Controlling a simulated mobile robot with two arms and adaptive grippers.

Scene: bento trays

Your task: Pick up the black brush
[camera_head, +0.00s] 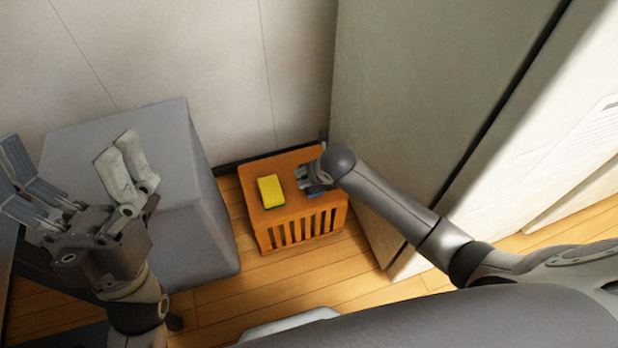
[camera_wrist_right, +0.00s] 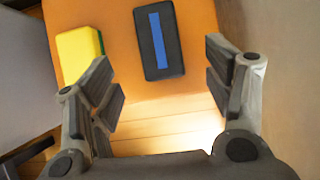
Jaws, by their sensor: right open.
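The black brush (camera_wrist_right: 158,42), a dark block with a blue stripe, lies on top of the orange slatted stool (camera_head: 285,218). In the right wrist view it sits between and just beyond the fingertips of my right gripper (camera_wrist_right: 163,70), which is open and empty. In the head view my right gripper (camera_head: 304,178) hangs over the stool's right part and largely hides the brush; a bluish bit (camera_head: 317,191) of it shows. My left gripper (camera_head: 82,180) is at the left, fingers spread open and empty, over the grey box.
A yellow sponge (camera_head: 270,190) with a green side lies on the stool, left of the brush. A large grey box (camera_head: 185,235) stands left of the stool. A tall pale cabinet (camera_head: 400,90) stands close on the right. Wooden floor (camera_head: 290,285) is clear in front.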

